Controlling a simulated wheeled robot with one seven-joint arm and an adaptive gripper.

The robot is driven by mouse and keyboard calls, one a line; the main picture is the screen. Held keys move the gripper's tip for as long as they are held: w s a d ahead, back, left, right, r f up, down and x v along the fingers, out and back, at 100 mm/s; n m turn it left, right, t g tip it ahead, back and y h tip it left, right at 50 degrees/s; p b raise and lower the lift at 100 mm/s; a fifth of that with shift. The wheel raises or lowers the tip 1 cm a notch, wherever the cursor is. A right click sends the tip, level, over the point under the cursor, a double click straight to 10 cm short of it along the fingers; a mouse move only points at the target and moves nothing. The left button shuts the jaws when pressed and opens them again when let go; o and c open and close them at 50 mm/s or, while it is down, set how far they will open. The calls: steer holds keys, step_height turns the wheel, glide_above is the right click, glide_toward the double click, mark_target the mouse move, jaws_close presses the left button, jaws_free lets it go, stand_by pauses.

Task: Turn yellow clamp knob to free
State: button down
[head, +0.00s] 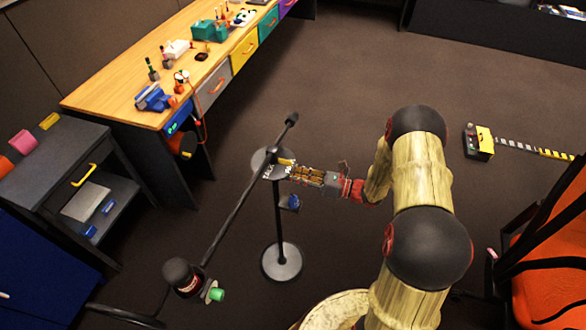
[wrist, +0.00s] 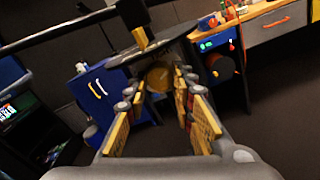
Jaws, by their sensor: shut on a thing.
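The yellow clamp knob (wrist: 160,77) shows as a round yellow end between my fingertips in the wrist view. My gripper (head: 292,170) is shut on it, coming in from the right in the head view. The knob is at a grey disc (head: 262,159) with white lettering, too small to read surely, on an upright stand. A small yellow block (wrist: 140,37) sits at the disc's edge, above the knob in the wrist view. In the head view my fingers hide most of the knob.
A long dark bar (head: 238,208) crosses the stand, with a dark cylinder (head: 181,276) at its lower end. The round stand base (head: 282,262) is on the floor. A wooden workbench (head: 125,82) is behind left, a dark cart (head: 60,160) at left.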

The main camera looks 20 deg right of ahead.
steer(key=shift+r+m+p, duration=0.1)
steer(key=shift+m+p, duration=2.7)
steer(key=shift+m, duration=1.1)
steer(key=c, duration=1.5)
jaws_free()
steer(key=shift+s+d, duration=0.1)
steer(key=v, duration=0.7)
steer(key=shift+s+d, duration=0.2)
steer(key=shift+d, duration=0.1)
steer(key=shift+c, duration=0.2)
